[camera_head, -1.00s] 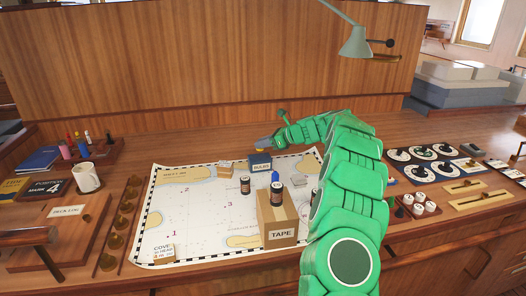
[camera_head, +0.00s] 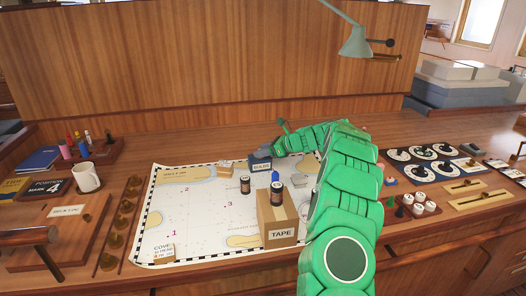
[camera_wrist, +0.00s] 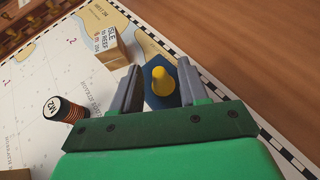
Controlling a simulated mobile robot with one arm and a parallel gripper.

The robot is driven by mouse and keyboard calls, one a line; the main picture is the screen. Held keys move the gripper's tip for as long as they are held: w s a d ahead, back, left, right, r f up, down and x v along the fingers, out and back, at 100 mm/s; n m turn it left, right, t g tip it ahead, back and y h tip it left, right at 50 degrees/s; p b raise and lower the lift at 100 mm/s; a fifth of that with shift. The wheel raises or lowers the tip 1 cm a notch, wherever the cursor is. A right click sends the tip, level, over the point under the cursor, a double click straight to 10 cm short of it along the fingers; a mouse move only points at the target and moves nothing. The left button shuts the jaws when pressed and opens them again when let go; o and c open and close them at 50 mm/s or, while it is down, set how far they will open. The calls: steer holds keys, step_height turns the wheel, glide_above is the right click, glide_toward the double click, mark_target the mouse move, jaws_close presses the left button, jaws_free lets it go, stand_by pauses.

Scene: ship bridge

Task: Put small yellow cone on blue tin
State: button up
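The small yellow cone (camera_wrist: 160,82) shows in the wrist view between my two fingers, over the top of the blue tin (camera_wrist: 155,60). It appears to stand on the tin. A gap with blue behind it shows between the cone and the left finger; the right finger is very close to the cone. My gripper (camera_wrist: 158,85) looks open around the cone. In the head view the blue tin (camera_head: 261,167), with a pale label, sits at the back of the chart, and my gripper (camera_head: 264,153) is right at its top. The cone is hidden there.
The chart (camera_head: 185,215) lies under the tin. Bare desk lies behind the tin.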

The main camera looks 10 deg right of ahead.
steer(key=shift+r, duration=0.1)
steer(key=shift+s+d+r, duration=0.1)
steer(key=shift+d+r, duration=0.05)
steer(key=shift+d, duration=0.05)
steer(key=v, duration=1.1)
steer(key=shift+d, duration=0.2)
